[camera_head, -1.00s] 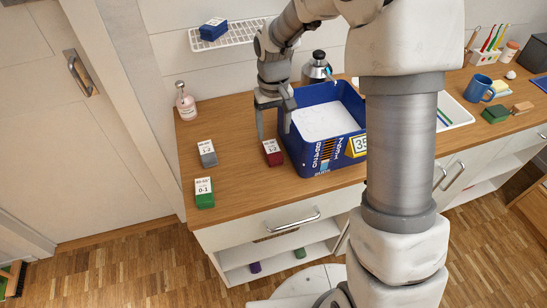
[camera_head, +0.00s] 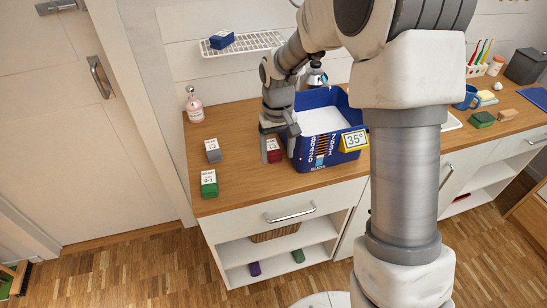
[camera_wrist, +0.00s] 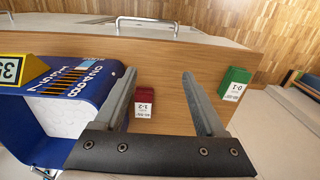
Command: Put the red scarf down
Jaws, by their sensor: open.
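The red scarf (camera_head: 274,155) is a small folded dark red block with a white "1-2" label. It rests on the wooden counter (camera_head: 235,180), just left of the blue bin. In the wrist view the red scarf (camera_wrist: 146,97) shows between the two fingers, nearer the left one. My gripper (camera_head: 277,158) is open, its fingers pointing down on either side of the scarf in the head view. In the wrist view my gripper (camera_wrist: 158,78) shows a wide gap between the fingers. Whether a finger touches the scarf I cannot tell.
The blue bin (camera_head: 300,160) with a yellow "35°" sign stands close on the right. A green block (camera_head: 209,190) and a grey block (camera_head: 213,156) stand to the left. A pink bottle (camera_head: 194,105) is behind them. A wire shelf (camera_head: 260,40) hangs on the wall.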

